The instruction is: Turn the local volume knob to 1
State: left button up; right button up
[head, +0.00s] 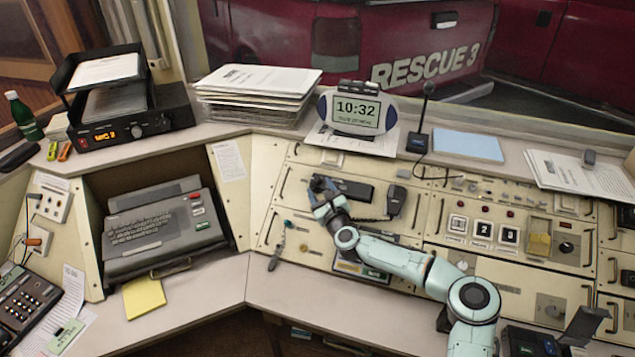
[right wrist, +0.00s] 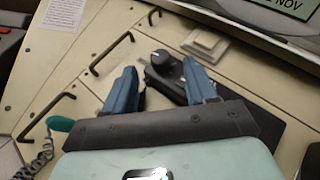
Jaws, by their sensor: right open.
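A small black knob (right wrist: 163,60) sits on a dark panel on the beige console in the right wrist view. It shows between the two blue fingers of my right gripper (right wrist: 168,82), which is open. I cannot read a label or scale by the knob, nor tell whether the fingers touch it. In the head view my right gripper (head: 318,188) is over the left end of the dark unit (head: 354,190) in the sloped console, and it hides the knob there. My left gripper is not in view.
A black handset (head: 396,201) sits just right of the gripper. Metal handles line the panel; one handle (right wrist: 110,53) is left of the fingers. A clock (head: 356,110) stands on the ledge behind. A green-tipped coiled cord (right wrist: 60,124) hangs at the left.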

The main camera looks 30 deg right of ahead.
aim_at(315, 180)
jog(key=shift+p+x, duration=0.35)
jog(key=shift+x, duration=1.5)
grip_shut()
